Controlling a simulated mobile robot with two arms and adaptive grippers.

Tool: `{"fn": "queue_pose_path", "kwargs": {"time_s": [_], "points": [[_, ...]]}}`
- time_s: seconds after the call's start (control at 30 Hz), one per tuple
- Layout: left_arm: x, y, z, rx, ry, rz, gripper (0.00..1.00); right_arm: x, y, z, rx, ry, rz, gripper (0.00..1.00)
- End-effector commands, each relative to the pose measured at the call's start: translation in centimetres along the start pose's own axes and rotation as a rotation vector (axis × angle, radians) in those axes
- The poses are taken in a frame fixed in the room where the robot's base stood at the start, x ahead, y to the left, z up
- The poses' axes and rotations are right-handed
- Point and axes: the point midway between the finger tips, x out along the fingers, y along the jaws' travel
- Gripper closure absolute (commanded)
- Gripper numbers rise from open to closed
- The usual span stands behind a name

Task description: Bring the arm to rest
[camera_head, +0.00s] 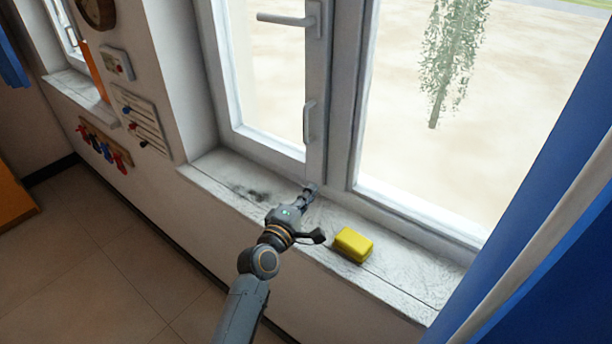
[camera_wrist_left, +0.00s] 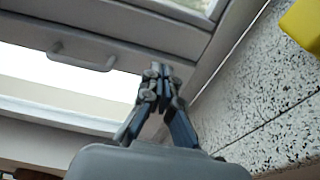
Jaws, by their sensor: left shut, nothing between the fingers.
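My left arm reaches up from the bottom of the head view to the window sill. My left gripper (camera_head: 309,190) is over the sill near the foot of the window's middle post. In the left wrist view my left gripper (camera_wrist_left: 158,72) has its fingers together with nothing between them. The fingers point toward the window frame; I cannot tell whether they touch it. My right gripper is not in view.
A yellow block (camera_head: 352,244) lies on the speckled sill (camera_head: 400,285), right of my gripper; it also shows in the left wrist view (camera_wrist_left: 303,24). A dark smudge marks the sill to the left. Window handles (camera_head: 309,121) stick out above. A blue curtain (camera_head: 545,210) hangs at right.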

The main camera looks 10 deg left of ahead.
Motion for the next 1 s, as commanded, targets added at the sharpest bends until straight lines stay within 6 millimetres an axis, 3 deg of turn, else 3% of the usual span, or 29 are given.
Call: {"fn": "queue_pose_path", "kwargs": {"time_s": [0.17,0.47,0.57,0.67,0.8,1.0], "points": [[-2.1,0.1,1.4,0.000,0.000,-0.002,1.00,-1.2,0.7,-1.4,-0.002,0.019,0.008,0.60],[-3.2,-0.5,2.2,0.032,-0.014,-0.019,1.00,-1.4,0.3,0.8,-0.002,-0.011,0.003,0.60],[-5.2,-2.1,3.2,0.163,-0.077,-0.098,1.00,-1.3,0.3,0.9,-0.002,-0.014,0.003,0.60],[-9.5,-5.1,4.6,0.405,-0.200,-0.248,1.00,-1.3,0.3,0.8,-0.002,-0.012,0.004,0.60],[-17.8,-9.6,5.3,0.779,-0.412,-0.503,1.00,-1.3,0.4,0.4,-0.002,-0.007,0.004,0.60],[-26.1,-11.9,4.3,1.054,-0.613,-0.732,1.00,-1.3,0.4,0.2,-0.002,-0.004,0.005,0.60]]}}
